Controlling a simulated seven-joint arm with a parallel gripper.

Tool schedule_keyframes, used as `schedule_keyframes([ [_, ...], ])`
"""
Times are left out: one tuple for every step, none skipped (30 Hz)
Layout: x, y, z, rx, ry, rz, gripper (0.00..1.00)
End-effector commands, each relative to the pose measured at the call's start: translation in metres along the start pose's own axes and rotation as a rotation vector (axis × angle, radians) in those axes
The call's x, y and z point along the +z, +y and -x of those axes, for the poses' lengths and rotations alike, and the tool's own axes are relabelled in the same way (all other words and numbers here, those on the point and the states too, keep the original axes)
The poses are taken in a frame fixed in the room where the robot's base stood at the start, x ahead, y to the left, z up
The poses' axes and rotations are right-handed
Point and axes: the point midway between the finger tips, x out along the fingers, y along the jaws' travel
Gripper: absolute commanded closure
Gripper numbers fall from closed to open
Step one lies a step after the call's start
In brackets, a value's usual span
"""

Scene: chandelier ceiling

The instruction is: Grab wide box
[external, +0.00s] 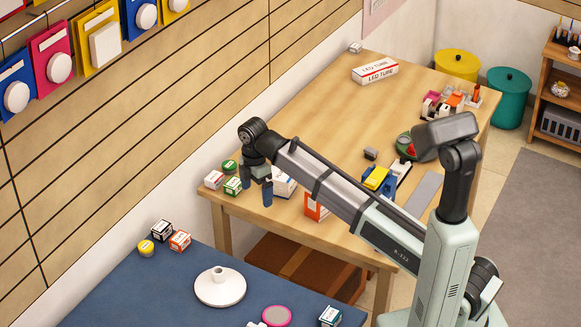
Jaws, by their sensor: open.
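My gripper (257,188) points down over the near left end of the wooden table, with its two dark fingers apart and nothing visible between them. A white box (286,184) with dark print stands just right of the fingers, partly hidden by my gripper and arm. Whether a finger touches it I cannot tell. An orange and white box (312,208) stands farther right at the table edge, partly behind my arm. A long, low white and red LED TUBE box (376,70) lies at the far end. Which box is the wide one is not clear.
Small red and green boxes (233,186) and a green tin (230,166) sit left of my gripper. A yellow and blue item (379,179) lies right of my arm. A blue table (165,290) stands in front, lower in view.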

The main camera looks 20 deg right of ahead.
Motion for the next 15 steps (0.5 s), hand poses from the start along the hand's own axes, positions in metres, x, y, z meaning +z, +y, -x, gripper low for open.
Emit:
schedule_keyframes([
  [0.022,0.011,-0.001,-0.004,0.0,-0.034,0.0],
  [0.034,0.016,-0.002,-0.006,0.0,-0.052,0.0],
  [0.049,0.022,-0.003,-0.008,0.0,-0.074,0.0],
  [0.06,0.027,-0.003,-0.01,0.0,-0.09,0.0],
  [0.07,0.031,-0.004,-0.011,0.001,-0.105,0.0],
  [0.084,0.036,-0.005,-0.013,0.001,-0.124,0.0],
  [0.092,0.04,-0.005,-0.014,0.001,-0.136,0.0],
  [0.101,0.043,-0.006,-0.015,0.001,-0.15,0.0],
  [0.112,0.048,-0.006,-0.016,0.002,-0.167,0.0],
  [0.12,0.051,-0.007,-0.016,0.002,-0.182,0.0],
  [0.127,0.054,-0.007,-0.017,0.002,-0.197,0.0],
  [0.137,0.058,-0.008,-0.017,0.003,-0.217,0.0],
  [0.145,0.061,-0.008,-0.018,0.003,-0.234,0.0],
  [0.152,0.064,-0.008,-0.018,0.003,-0.251,0.0],
  [0.162,0.069,-0.009,-0.018,0.003,-0.278,0.0],
])
